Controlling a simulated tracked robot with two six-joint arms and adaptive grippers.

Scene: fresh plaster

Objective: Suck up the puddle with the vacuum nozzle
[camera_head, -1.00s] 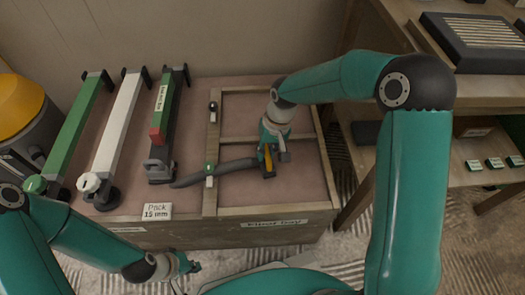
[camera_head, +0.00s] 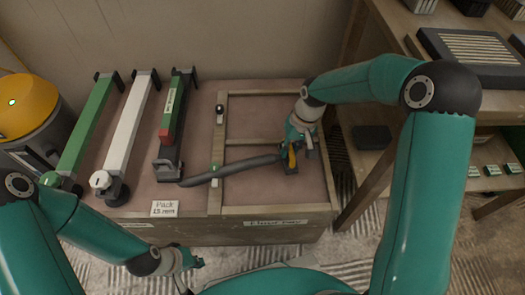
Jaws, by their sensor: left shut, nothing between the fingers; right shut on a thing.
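The vacuum nozzle (camera_head: 291,169) is a dark piece with a yellow part in my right gripper (camera_head: 294,152), which is shut on it low over the right half of the wooden-framed bay (camera_head: 270,210). A grey hose (camera_head: 232,170) runs left from the nozzle across the frame. Whether the nozzle touches the bay's pinkish floor (camera_head: 250,192) I cannot tell. I cannot make out a puddle; the gripper and nozzle hide part of the floor. My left gripper (camera_head: 194,262) is shut and empty in front of the bench.
A yellow-topped vacuum (camera_head: 28,108) with a green light stands at the left. A green bar (camera_head: 90,125), a white bar (camera_head: 122,130) and a dark green-and-red bar (camera_head: 172,115) lie left of the bay. A shelf (camera_head: 390,35) stands at the right.

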